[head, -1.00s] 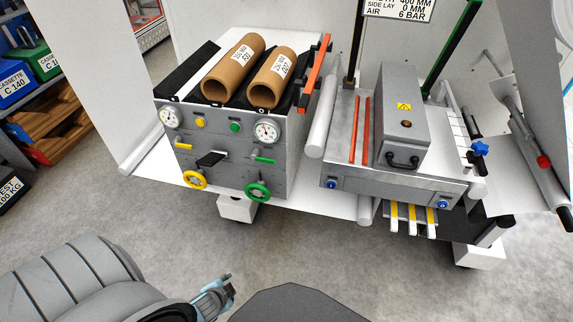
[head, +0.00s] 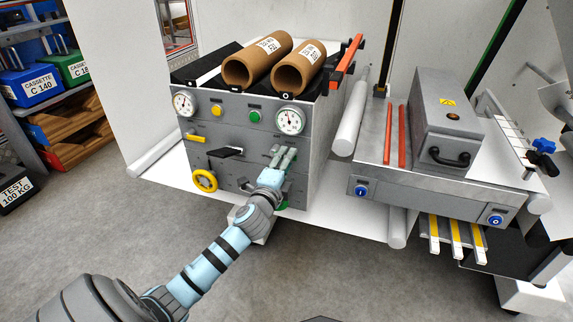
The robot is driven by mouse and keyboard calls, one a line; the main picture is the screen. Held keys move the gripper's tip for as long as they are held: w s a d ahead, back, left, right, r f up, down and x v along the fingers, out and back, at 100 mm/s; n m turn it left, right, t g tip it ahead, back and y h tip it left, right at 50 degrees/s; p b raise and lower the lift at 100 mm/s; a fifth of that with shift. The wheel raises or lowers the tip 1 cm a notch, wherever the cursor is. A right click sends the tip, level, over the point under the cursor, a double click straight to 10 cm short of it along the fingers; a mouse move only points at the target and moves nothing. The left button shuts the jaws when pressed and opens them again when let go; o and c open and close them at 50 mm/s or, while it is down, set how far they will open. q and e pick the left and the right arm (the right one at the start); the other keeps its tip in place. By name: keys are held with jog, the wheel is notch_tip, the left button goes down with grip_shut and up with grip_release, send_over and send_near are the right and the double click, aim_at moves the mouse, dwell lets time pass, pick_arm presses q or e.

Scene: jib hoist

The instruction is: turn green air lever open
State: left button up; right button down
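The grey machine panel (head: 232,165) faces me with two gauges, a yellow lever (head: 196,138), a black lever (head: 225,152) and a yellow handwheel (head: 205,181). My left gripper (head: 284,152) is at the right side of this panel, below the right gauge. Its fingers cover the place of the green air lever, so I cannot make out the lever or its angle. The two fingers show side by side, but whether they are spread or closed on the lever is unclear. The green handwheel (head: 283,206) is mostly hidden behind my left gripper. My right gripper is out of view.
Two brown cardboard rolls (head: 257,62) lie on top of the machine. An orange-red bar (head: 347,60) and a white roller (head: 352,117) stand to the right of the panel. A green button (head: 254,116) sits above my gripper. Grey floor is clear at the front.

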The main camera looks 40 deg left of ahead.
pick_arm(q)
jog(key=shift+w+a, duration=0.15)
jog(key=shift+w, duration=0.3)
grip_shut()
jog(key=shift+a, duration=0.1)
